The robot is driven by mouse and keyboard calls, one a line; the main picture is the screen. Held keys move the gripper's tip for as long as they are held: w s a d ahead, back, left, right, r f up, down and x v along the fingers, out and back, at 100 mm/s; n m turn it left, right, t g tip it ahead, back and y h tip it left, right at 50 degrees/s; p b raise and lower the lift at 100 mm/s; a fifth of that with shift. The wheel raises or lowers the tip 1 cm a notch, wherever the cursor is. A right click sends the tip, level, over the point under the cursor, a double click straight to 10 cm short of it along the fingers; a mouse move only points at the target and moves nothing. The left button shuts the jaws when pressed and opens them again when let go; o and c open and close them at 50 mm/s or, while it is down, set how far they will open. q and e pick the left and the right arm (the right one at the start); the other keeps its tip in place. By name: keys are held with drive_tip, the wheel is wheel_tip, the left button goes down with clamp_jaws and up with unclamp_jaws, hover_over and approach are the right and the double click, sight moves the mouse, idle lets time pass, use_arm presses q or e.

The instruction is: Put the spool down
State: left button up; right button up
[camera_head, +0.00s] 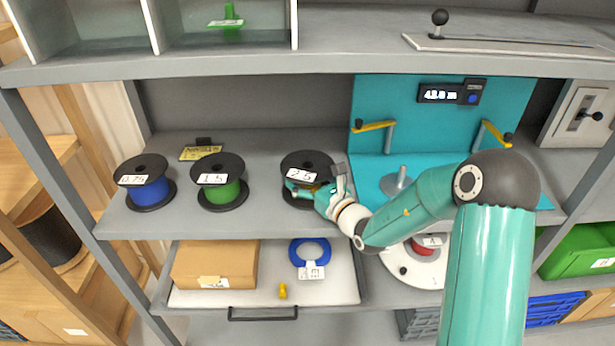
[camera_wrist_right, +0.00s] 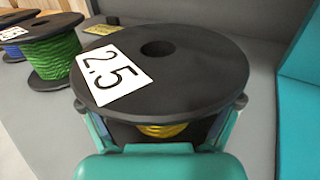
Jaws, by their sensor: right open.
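The spool labelled 2.5 (camera_head: 307,163) stands upright on the grey shelf, at the right end of a row of spools. It has black flanges, and yellow winding shows below the top flange in the right wrist view (camera_wrist_right: 160,70). My right gripper (camera_head: 306,188) is at the spool's near side, just under the top flange. Its open fingers (camera_wrist_right: 167,118) sit on either side of the spool's core. The lower flange is mostly hidden by the gripper. My left gripper is in neither view.
A blue spool (camera_head: 150,190) and a green spool (camera_head: 225,192) stand to the left on the shelf (camera_head: 262,205). A teal station with a spindle (camera_head: 397,182) and yellow arms is to the right. Below, a tray holds a cardboard box (camera_head: 215,264) and blue ring (camera_head: 309,245).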

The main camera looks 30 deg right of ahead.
drive_tip(key=shift+r, duration=0.15)
drive_tip(key=shift+r+p, duration=0.25)
drive_tip(key=shift+p, duration=0.15)
drive_tip(key=shift+r+p, duration=0.4)
drive_tip(key=s+b, duration=0.1)
drive_tip(key=s, duration=0.4)
drive_tip(key=s+b, duration=0.2)
drive_tip(key=s, duration=0.4)
drive_tip(key=shift+d+f, duration=0.1)
drive_tip(key=shift+f, duration=0.1)
drive_tip(key=shift+s, duration=0.55)
